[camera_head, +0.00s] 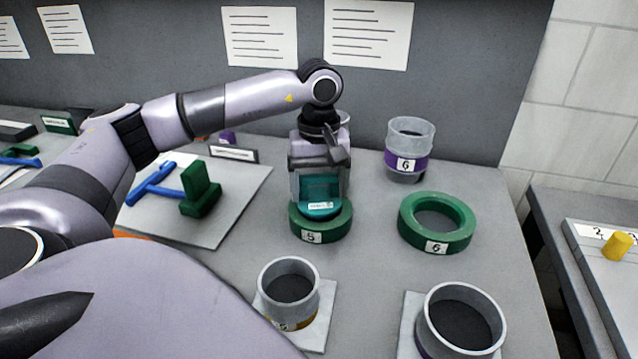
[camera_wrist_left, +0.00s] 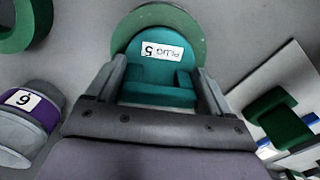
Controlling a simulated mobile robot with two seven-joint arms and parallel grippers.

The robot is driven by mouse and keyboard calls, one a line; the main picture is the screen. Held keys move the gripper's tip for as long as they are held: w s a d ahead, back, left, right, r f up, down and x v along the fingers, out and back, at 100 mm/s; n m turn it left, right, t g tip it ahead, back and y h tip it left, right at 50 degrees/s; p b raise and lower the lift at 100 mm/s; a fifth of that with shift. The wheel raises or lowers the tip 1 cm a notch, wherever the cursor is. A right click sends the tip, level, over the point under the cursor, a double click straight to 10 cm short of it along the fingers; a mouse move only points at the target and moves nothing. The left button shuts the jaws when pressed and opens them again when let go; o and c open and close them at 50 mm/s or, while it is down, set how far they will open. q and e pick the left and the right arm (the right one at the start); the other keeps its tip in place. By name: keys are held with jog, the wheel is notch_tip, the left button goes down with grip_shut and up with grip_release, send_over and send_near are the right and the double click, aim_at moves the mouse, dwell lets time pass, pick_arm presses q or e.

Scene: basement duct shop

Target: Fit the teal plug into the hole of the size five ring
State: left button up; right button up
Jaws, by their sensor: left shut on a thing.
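My left gripper (camera_head: 320,186) is shut on the teal plug (camera_head: 319,198), holding it upright by its grip block. The plug sits over the green size five ring (camera_head: 321,234), whose label reads 5. In the left wrist view the plug (camera_wrist_left: 157,77) shows its "PLUG 5" label, and the ring (camera_wrist_left: 180,20) curves around its far side. The plug's disc looks roughly centred in the ring. The plug's underside and most of the hole are hidden, so I cannot tell how deep it sits. My right gripper is not in view.
Two grey collars stand in front, one left (camera_head: 289,267) and one right (camera_head: 462,301). A pale board (camera_head: 222,222) holds blue and green pieces at left.

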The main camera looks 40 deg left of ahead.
pick_arm(q)
jog(key=shift+f, duration=0.25)
jog(key=o, duration=1.3)
notch_tip(320, 180, up, 7)
jog(key=shift+r, duration=0.15)
